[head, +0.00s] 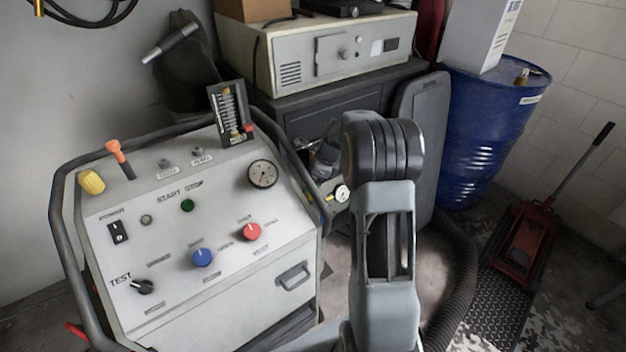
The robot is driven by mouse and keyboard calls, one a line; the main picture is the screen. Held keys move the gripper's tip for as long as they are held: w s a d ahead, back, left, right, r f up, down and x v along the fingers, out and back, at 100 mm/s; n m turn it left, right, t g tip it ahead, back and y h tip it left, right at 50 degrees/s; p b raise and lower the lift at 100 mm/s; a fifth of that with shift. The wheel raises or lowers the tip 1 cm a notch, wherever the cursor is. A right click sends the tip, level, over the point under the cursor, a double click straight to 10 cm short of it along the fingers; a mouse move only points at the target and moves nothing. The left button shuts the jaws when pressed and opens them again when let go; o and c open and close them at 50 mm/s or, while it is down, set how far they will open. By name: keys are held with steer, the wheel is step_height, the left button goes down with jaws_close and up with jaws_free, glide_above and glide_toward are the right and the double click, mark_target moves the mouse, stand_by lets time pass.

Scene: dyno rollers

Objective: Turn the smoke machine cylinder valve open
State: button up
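The smoke machine (205,220) stands at the left, with a sloped white front panel inside a dark tube frame. The panel has a red knob (251,232), a blue knob (203,257), a black TEST knob (143,286), a green button (187,206) and a round gauge (263,174). A small gauge (342,193) with a brass-coloured fitting sits beside the machine's right side, close to my arm. The cylinder valve itself cannot be made out; my arm covers part of that area. My gripper is not visible.
A grey cabinet (330,95) carries a white instrument box (320,55) behind. A blue drum (490,130) stands at the right back. A red floor jack (527,240) with a raised handle lies at right. A ribbed black hose (460,280) curves over the floor.

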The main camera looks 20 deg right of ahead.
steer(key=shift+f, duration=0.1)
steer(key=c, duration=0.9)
